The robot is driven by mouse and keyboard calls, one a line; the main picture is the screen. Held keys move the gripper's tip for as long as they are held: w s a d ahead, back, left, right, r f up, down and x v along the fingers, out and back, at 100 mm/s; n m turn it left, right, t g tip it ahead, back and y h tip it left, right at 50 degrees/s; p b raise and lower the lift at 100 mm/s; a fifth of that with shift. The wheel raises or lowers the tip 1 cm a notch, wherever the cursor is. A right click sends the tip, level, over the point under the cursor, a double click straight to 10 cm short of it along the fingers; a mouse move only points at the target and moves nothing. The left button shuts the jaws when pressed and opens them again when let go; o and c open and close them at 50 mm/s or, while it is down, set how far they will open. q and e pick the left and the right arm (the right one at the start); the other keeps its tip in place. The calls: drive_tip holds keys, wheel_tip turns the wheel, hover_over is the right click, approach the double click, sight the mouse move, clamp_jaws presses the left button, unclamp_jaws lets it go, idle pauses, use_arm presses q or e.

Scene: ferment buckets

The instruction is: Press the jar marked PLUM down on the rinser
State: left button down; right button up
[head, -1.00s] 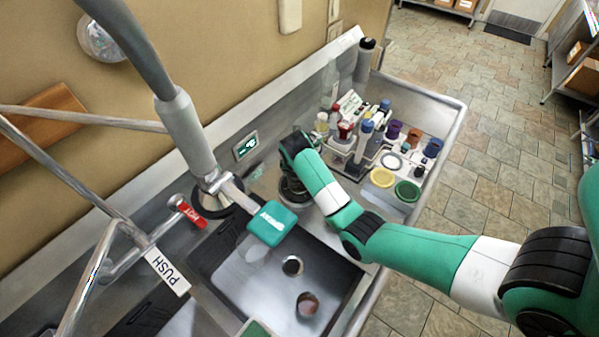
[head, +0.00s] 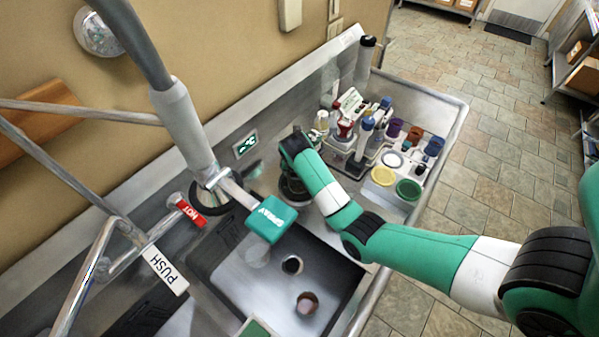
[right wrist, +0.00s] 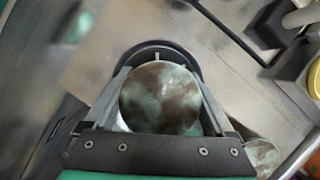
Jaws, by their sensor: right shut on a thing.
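My right gripper (right wrist: 160,80) is shut on a round jar (right wrist: 160,100), its fingers on either side. The jar's facing round surface is mottled green and brown in the right wrist view; no PLUM marking is readable. A dark round ring (right wrist: 158,46), which looks like the rinser, shows just behind the jar; whether the jar touches it I cannot tell. In the head view my right arm reaches in from the right, and its wrist hides most of the jar and the dark round base (head: 293,190) below. My left gripper is not in view.
The sink basin (head: 240,278) lies in front, with a green spray head (head: 271,219) hanging over it. A red HOT handle (head: 190,212) and a PUSH plate (head: 165,271) are at the left. Bottles, a yellow lid (head: 383,176) and a green lid (head: 408,189) crowd the counter behind and right.

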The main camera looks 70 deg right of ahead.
drive_tip(key=shift+f+b, duration=0.45)
drive_tip(key=shift+f, duration=0.1)
idle(1.6)
wheel_tip(320, 180, up, 6)
drive_tip(key=p, duration=0.6)
drive_tip(key=shift+r+p, duration=0.65)
drive_tip(key=shift+r, duration=0.4)
